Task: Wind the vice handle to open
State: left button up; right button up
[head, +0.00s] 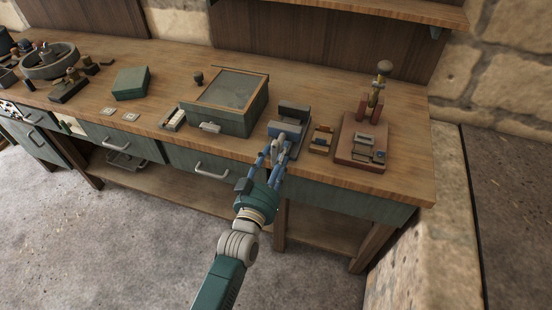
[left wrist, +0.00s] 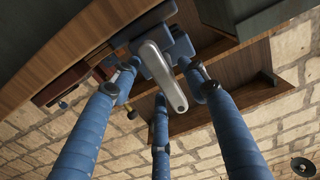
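The blue vice (head: 291,119) stands at the front edge of the wooden bench, right of the grey-green box. Its pale metal handle (head: 277,148) is at the vice's front, partly hidden by my fingers. In the left wrist view the handle (left wrist: 162,76) is a long light grey bar running from upper left to lower right. My left gripper (head: 272,158) is at the handle; it also shows in the left wrist view (left wrist: 158,88) with three blue fingers spread around the bar. Gaps show between the side fingers and the bar; whether the lower finger touches it I cannot tell. My right gripper is out of view.
The grey-green box (head: 222,122) with a glass lid is left of the vice. A small wooden block set (head: 321,139) and a reddish press (head: 360,152) are to the right. Drawer handles (head: 210,172) project below the bench edge. Floor in front is free.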

pick_arm(q)
jog(key=v, duration=1.2)
jog(key=shift+f, duration=0.1)
dwell(0.4)
jog(key=s+a+f+g+y, duration=0.1)
jog(key=s+a+f+g, duration=0.2)
jog(key=f, duration=0.9)
jog(key=s+a+f+g+y, duration=0.1)
jog(key=s+a+f+g, duration=0.3)
jog(key=f, duration=0.8)
jog(key=s+f+g+y, duration=0.15)
jog(key=s+f, duration=0.45)
jog(key=f, duration=0.6)
jog(key=s+a+f+g, duration=0.2)
jog(key=s+a+f, duration=0.2)
jog(key=s, duration=0.5)
jog(key=s+a+f+g+y, duration=0.1)
jog(key=s+a+f+g, duration=0.2)
jog(key=s+f, duration=0.4)
jog(key=s+a+f+n+g+y, duration=0.1)
jog(key=s+a+f+g, duration=0.1)
jog(key=s+a+f, duration=0.4)
jog(key=s, duration=0.4)
jog(key=shift+s+g, duration=0.35)
jog(key=shift+s, duration=0.05)
